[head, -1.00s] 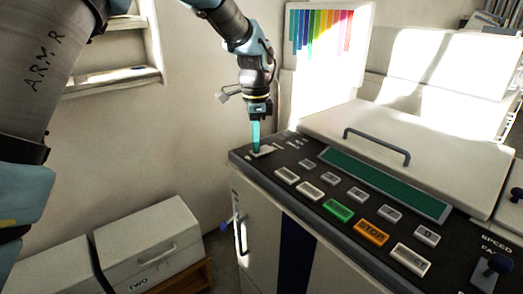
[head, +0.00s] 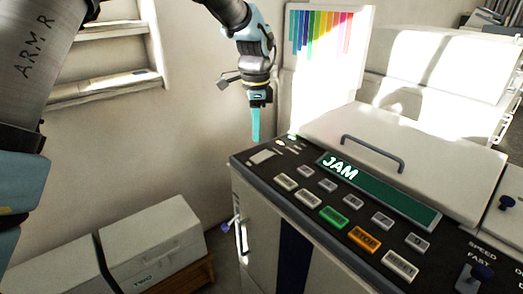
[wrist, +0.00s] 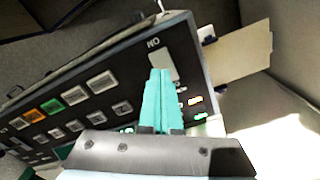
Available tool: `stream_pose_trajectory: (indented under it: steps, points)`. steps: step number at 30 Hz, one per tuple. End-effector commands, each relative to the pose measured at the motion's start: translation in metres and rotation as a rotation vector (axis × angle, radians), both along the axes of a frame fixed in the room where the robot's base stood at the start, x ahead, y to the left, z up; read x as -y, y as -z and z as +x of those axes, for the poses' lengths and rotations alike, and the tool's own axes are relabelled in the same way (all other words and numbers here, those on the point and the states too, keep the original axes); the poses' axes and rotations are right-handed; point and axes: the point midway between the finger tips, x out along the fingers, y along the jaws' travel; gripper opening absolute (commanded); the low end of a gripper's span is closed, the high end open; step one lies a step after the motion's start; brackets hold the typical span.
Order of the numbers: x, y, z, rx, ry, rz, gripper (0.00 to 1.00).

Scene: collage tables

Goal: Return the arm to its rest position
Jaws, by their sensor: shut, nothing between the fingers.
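My gripper (head: 256,124) is shut with nothing between its teal fingers. In the head view it hangs above the far left corner of the machine's control panel (head: 290,166), apart from it. Below it is a pale rocker switch (head: 262,157) on the panel. In the wrist view the teal fingers (wrist: 161,75) point towards that switch (wrist: 162,62), marked ON. The machine's green display (head: 385,190) reads JAM, and small indicator lights (head: 291,138) glow near the switch.
The panel has several grey keys, a green key (head: 333,216) and an orange STOP key (head: 364,239). A lid with a dark handle (head: 372,153) lies behind. White boxes (head: 152,240) stand at lower left, below wall shelves (head: 104,88). Air above the panel is clear.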

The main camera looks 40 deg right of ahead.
Motion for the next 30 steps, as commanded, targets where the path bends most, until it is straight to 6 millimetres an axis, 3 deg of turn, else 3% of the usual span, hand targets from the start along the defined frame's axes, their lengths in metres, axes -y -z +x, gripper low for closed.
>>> stream_pose_trajectory:
  steps: [4,23,26,29,30]
  points:
    - [0.000,-0.012,0.000,0.000,0.000,0.000,0.00]
    - [-0.006,-0.012,0.006,0.001,-0.025,-0.001,0.00]
    - [-0.032,-0.015,0.027,0.005,-0.128,-0.006,0.00]
    - [-0.081,-0.018,0.059,0.011,-0.319,-0.017,0.00]
    - [-0.107,-0.018,0.073,0.015,-0.417,-0.023,0.00]
